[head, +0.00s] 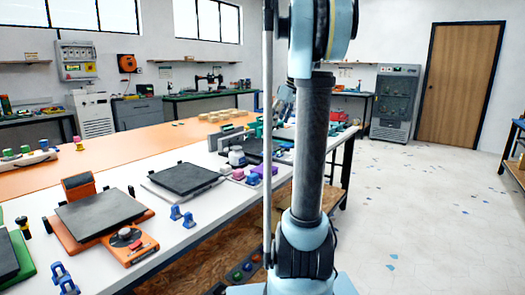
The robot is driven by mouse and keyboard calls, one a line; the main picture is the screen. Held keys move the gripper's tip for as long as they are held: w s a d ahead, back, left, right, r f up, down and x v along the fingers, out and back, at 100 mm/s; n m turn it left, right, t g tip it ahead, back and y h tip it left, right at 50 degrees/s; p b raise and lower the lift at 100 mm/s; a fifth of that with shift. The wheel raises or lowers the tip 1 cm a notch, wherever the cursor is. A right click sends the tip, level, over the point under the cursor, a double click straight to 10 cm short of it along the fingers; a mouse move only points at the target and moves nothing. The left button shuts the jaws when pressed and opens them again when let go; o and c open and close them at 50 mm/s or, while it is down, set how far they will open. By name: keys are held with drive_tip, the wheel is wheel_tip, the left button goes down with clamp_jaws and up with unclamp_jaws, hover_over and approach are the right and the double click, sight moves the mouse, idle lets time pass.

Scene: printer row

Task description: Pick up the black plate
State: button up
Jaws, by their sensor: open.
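Several dark plates lie on the printers along the white and orange bench. A black plate (186,179) lies flat on a pale base near the middle of the bench. A dark grey plate (101,213) lies on an orange printer (136,244) to its left. Another dark plate (7,258) lies on a green printer at the left edge, partly cut off. Which one the task means, I cannot tell. My arm stands upright in front of the bench's right end, apart from these plates. My gripper does not show in the head view.
Small blue clips (183,216) stand on the bench's front edge. Purple and pink blocks (262,172) lie farther right. Open floor (430,220) lies right of my arm, with scattered blue scraps. A grey cabinet (396,102) and a wooden door (457,88) are behind.

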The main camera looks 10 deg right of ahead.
approach(266, 152)
drive_tip(key=shift+x, duration=1.2)
drive_tip(key=shift+s+x, duration=0.15)
drive_tip(key=shift+x, duration=1.2)
drive_tip(key=shift+s+x, duration=0.15)
drive_tip(key=shift+x, duration=1.2)
clamp_jaws()
